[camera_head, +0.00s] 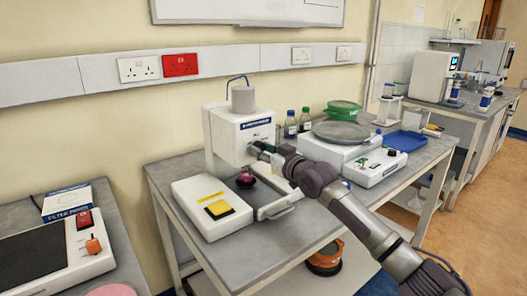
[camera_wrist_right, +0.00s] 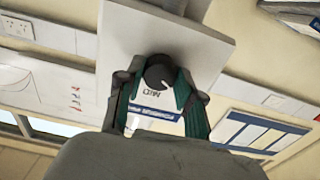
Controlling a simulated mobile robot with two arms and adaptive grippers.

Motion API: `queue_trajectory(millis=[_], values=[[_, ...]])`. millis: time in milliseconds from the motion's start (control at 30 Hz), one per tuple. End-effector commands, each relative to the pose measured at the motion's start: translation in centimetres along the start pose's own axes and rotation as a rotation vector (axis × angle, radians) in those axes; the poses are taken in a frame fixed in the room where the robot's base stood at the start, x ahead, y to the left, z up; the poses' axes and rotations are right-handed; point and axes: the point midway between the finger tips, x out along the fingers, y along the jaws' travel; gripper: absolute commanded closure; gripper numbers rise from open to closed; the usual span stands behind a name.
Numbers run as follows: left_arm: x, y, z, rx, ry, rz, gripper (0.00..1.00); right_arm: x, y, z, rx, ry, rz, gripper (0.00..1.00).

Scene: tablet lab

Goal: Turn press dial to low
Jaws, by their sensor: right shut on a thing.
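The tablet press (camera_head: 228,130) is a white machine with a grey hopper on top, standing on the middle table. Its black round dial (camera_wrist_right: 158,70) shows in the right wrist view, with a white pointer mark towards its lower right edge. An upside-down label, seemingly "MED", is printed beside it. My right gripper (camera_head: 257,151) reaches the press's front face from the right. In the right wrist view its dark green fingers stand on both sides of the dial, shut on it. In the head view the gripper hides the dial. My left gripper is out of view.
A white balance-like device (camera_head: 340,140), bottles (camera_head: 290,126) and a blue tray (camera_head: 407,141) stand to the right.

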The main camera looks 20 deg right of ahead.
Motion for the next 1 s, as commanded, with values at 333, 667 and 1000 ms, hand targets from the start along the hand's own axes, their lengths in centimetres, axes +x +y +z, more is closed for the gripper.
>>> queue_trajectory(millis=[333, 667, 1000], values=[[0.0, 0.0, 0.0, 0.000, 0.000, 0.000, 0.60, 0.0, 0.0, 0.1, 0.000, -0.001, 0.000, 0.38], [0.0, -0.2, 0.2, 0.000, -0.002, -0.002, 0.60, -1.3, 0.0, 0.2, 0.002, -0.002, -0.001, 0.38], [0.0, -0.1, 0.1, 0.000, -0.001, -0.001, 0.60, -8.3, 0.1, 0.2, -0.002, -0.003, 0.000, 0.38]])
